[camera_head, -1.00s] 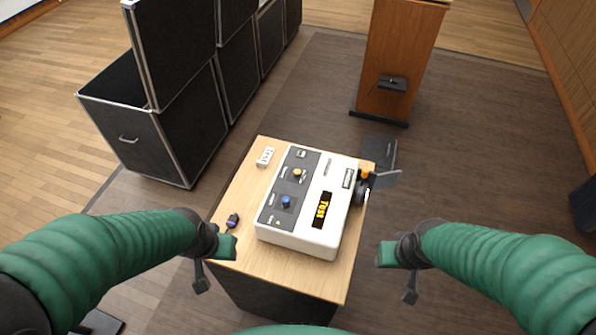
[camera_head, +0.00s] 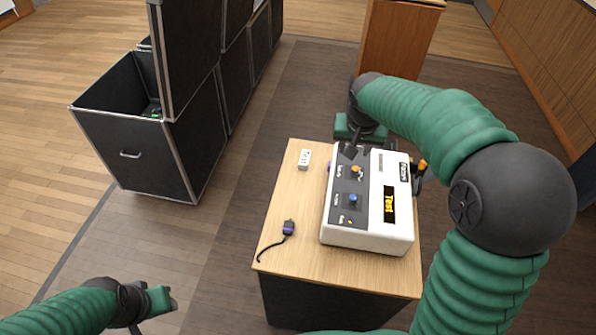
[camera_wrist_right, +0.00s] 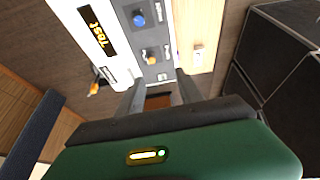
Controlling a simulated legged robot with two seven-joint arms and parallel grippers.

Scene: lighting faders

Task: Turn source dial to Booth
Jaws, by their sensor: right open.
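The white control box (camera_head: 365,240) stands on a small wooden table, and its yellow display (camera_head: 389,204) reads "Test". Its dark panel carries a blue knob (camera_head: 353,200) and an orange knob (camera_head: 356,170). The wrist view also shows the blue knob (camera_wrist_right: 138,19) and the orange knob (camera_wrist_right: 151,60). The small panel labels are too blurred to read, so I cannot tell which knob is the source dial. My right gripper (camera_wrist_right: 159,92) is open and empty, over the box's far end near the orange knob. My left gripper (camera_head: 166,299) is low at the left, away from the table; its jaw state is unclear.
A white block (camera_head: 305,158) and a dark plug with a cable (camera_head: 288,228) lie on the table's left part (camera_head: 277,205). An orange-tipped part (camera_head: 422,166) sticks out at the box's right side. Black cases (camera_head: 150,150) stand left; a wooden lectern (camera_head: 395,45) stands behind.

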